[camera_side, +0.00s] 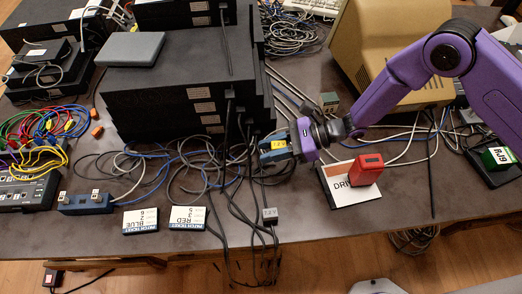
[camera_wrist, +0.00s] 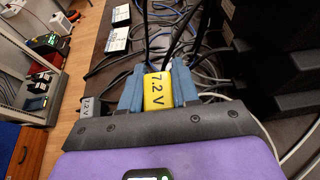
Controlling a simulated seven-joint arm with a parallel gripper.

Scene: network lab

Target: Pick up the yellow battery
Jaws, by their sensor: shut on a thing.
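The yellow battery (camera_wrist: 158,92), marked "7.2 V", sits between the blue fingers of my gripper (camera_wrist: 157,88) in the wrist view. My gripper is shut on it. A grey battery-like block (camera_wrist: 92,107), also marked "7.2 V", shows left of my gripper in the wrist view.
A stack of black equipment (camera_side: 175,95) stands behind and left of my gripper, with cables hanging down its front. A red block (camera_side: 367,169) sits on a white and orange card. Two patch tickets (camera_side: 187,218) lie near the table's front edge. A beige monitor (camera_side: 385,55) stands behind.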

